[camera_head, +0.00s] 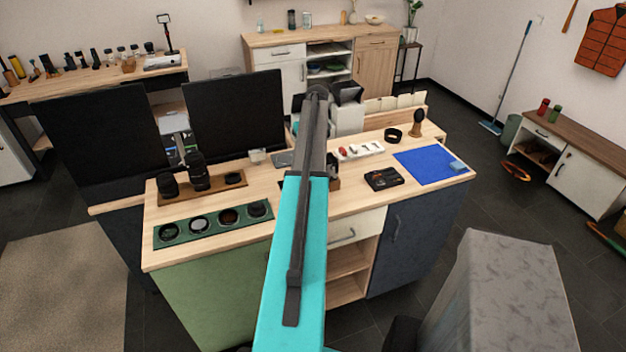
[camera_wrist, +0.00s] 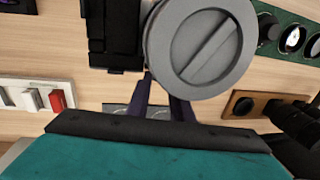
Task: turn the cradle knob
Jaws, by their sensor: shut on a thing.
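In the wrist view, a large grey round disc with a raised diagonal bar (camera_wrist: 200,48) fills the upper middle; I take it to be the cradle knob. The dark fingers of my gripper (camera_wrist: 163,98) reach up to its lower left edge and are shut on it, with a gap between them. The exact contact is hidden behind the disc. A black blocky part (camera_wrist: 108,38) stands just left of the disc; I cannot tell whether it belongs to the cradle. In the head view my turquoise and grey arm hides the gripper and the knob.
A green tray with round lenses (camera_head: 178,236) and a wooden tray with black lenses (camera_head: 233,190) lie on the wooden tabletop left of my arm. Right of it are a black box (camera_head: 383,179), a blue mat (camera_head: 430,165) and a white switch strip (camera_head: 358,151). Dark monitors (camera_head: 235,113) stand behind.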

